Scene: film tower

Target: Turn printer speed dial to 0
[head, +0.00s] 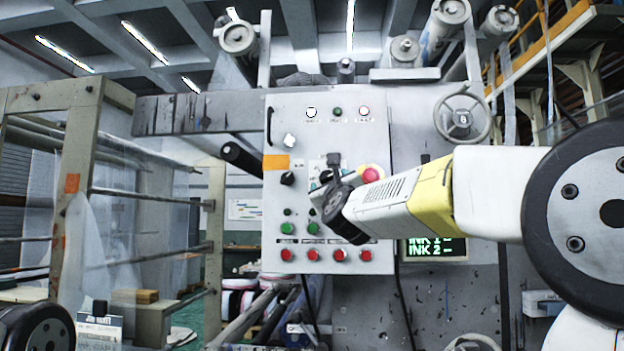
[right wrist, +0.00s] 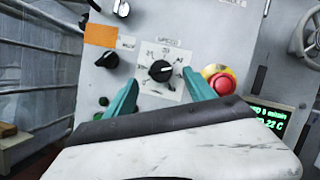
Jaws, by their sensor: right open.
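The speed dial (right wrist: 161,70) is a black round knob on a white, marked scale plate (right wrist: 151,82) in the right wrist view. A light mark on the knob seems to face right; I cannot read its exact setting. My right gripper is open, its two teal fingers (right wrist: 160,92) apart on either side below the dial, with nothing between them. I cannot tell whether they touch the panel. In the head view the right gripper (head: 331,178) is in front of the grey control panel (head: 277,222) and hides most of the dial. My left gripper is out of view.
A red emergency button (right wrist: 221,80) on a yellow ring sits close right of the right finger. Another black knob (right wrist: 107,59) is at upper left. Green and red buttons (head: 313,254) fill the lower panel. A green-text display (head: 431,246) and a handwheel (head: 462,116) stand to the right.

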